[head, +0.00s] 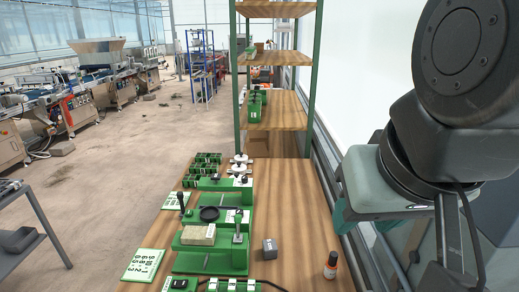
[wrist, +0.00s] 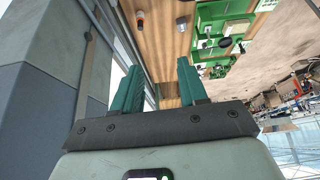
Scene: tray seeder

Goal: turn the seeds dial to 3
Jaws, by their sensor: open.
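The green tray seeder (head: 213,262) stands on the wooden bench, with a round black dish (head: 209,213), a black-knobbed lever (head: 181,200) and a pale block (head: 198,235) on it. White plates with dark knobs sit along its right side, one beside the dish (head: 238,215). I cannot tell which knob is the seeds dial or read its setting. The seeder also shows in the wrist view (wrist: 222,30), at the upper right. My gripper (wrist: 159,66) has two teal fingers, spread apart with nothing between them. In the head view it is at the right, well apart from the seeder.
A grey cube (head: 270,248) and a small orange-labelled bottle (head: 331,265) stand on the bench (head: 290,215) right of the seeder. A printed card (head: 143,265) lies at its front left. A wooden shelf rack (head: 275,110) rises behind. A grey table (head: 22,225) is at left.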

